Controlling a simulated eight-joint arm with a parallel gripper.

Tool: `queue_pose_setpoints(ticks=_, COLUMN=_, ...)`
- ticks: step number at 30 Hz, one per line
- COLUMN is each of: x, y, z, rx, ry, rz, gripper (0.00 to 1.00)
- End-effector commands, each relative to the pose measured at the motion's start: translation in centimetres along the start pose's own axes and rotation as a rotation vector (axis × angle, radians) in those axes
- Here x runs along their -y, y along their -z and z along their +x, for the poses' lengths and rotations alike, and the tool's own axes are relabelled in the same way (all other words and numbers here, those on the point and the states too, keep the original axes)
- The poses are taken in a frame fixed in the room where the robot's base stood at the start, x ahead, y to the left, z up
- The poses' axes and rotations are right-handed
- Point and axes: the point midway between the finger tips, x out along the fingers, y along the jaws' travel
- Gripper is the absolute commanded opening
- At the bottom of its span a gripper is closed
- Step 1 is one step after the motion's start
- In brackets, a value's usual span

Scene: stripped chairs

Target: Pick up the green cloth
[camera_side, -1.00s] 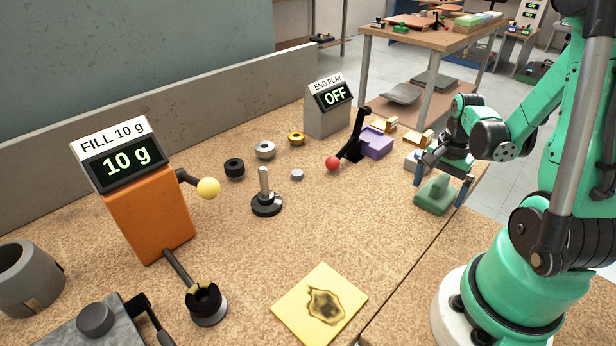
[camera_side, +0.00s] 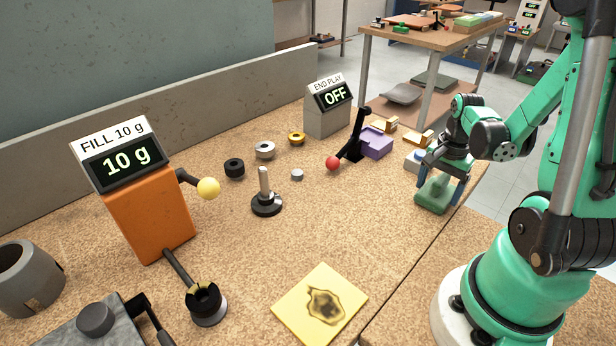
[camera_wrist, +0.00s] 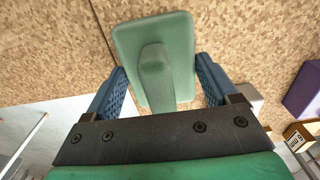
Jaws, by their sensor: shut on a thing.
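The green cloth (camera_side: 434,197) is a flat block-like pad with a raised ridge on top. It lies on the speckled bench top at the right, near the bench's edge. In the wrist view the cloth (camera_wrist: 183,85) lies between the two blue fingers. My gripper (camera_side: 440,188) points down over it, with a finger on each side. My gripper (camera_wrist: 160,88) is shut on the cloth, though small gaps seem to show beside the ridge in the wrist view. The cloth appears to rest on the bench still.
A purple block (camera_side: 376,143) and a black lever with a red knob (camera_side: 333,163) stand left of my gripper. A grey box reading OFF (camera_side: 328,112) is behind. A yellow cloth with a dark stain (camera_side: 320,305) lies in front. The bench between is clear.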

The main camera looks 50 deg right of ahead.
Motion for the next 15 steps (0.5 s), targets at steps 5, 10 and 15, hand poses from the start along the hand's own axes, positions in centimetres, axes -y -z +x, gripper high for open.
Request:
queue_pose_setpoints(ticks=5, x=0.0, y=0.0, z=-1.3, rx=0.0, ry=0.0, rz=0.0, gripper=0.29)
queue_pose_setpoints(ticks=10, x=0.0, y=0.0, z=-4.1, rx=0.0, ry=0.0, rz=0.0, gripper=0.29)
queue_pose_setpoints(ticks=15, x=-0.1, y=-0.1, z=-7.7, rx=0.0, ry=0.0, rz=0.0, gripper=0.29)
